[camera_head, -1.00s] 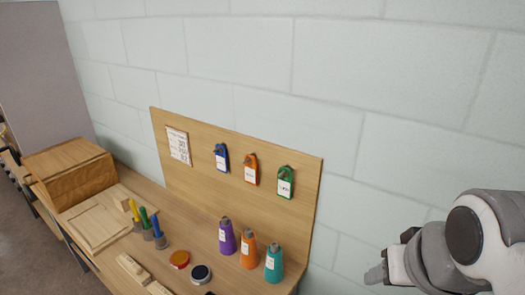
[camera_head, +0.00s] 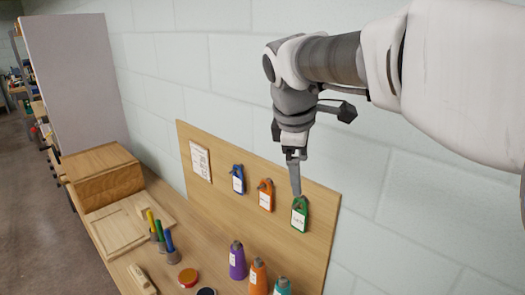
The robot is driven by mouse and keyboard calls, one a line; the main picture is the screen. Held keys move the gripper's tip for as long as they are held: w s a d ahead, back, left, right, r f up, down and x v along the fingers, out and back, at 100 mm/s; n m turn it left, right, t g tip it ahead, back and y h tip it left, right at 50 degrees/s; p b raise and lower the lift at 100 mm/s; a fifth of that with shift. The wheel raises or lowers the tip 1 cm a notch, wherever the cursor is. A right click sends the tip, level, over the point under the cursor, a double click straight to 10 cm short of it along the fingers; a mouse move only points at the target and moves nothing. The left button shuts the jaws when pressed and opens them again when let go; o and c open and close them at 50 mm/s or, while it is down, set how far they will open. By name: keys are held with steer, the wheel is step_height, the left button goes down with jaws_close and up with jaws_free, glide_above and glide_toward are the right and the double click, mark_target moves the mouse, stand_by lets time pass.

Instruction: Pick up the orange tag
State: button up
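The orange tag (camera_head: 266,196) hangs on a peg of the upright wooden board (camera_head: 228,207), between the blue tag (camera_head: 238,180) and the green tag (camera_head: 299,214). It has a white label. My gripper (camera_head: 296,190) points down in front of the board, just above the green tag in the picture and to the right of the orange tag. Its fingers look narrow and close together from this angle, and I cannot tell whether there is a gap between them. No tag is seen in it; all three tags are on the board.
A purple cone spool (camera_head: 237,262), an orange cone spool (camera_head: 258,278) and a teal one (camera_head: 282,287) stand below the board. Upright coloured tools (camera_head: 160,238), a red-orange round tin (camera_head: 188,277) and a wooden box (camera_head: 101,175) are on the bench to the left. A paper sheet (camera_head: 200,161) is on the board.

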steer(key=w+a+f+n, duration=0.2)
steer(key=w+a+n, duration=0.4)
steer(key=w, duration=0.3)
steer(key=n+h, duration=0.1)
steer(key=n, duration=0.5)
glide_toward(265, 195)
steer(key=shift+g, duration=0.4)
steer(key=x, duration=0.1)
steer(key=p+x, duration=0.1)
steer(key=x, duration=0.2)
steer(key=shift+w+a+f+p, duration=0.15)
steer(key=shift+a+f+p, duration=0.15)
steer(key=shift+a, duration=0.05)
steer(key=x, duration=0.2)
steer(key=p+x, duration=0.1)
steer(key=x, duration=0.1)
steer(key=shift+w+d+r, duration=0.1)
steer(key=shift+w+d, duration=0.15)
steer(key=shift+d, duration=0.1)
steer(key=shift+w+d+f, duration=0.15)
steer(key=shift+f, duration=0.4)
steer(key=c, duration=1.4)
steer(key=shift+r, duration=0.15)
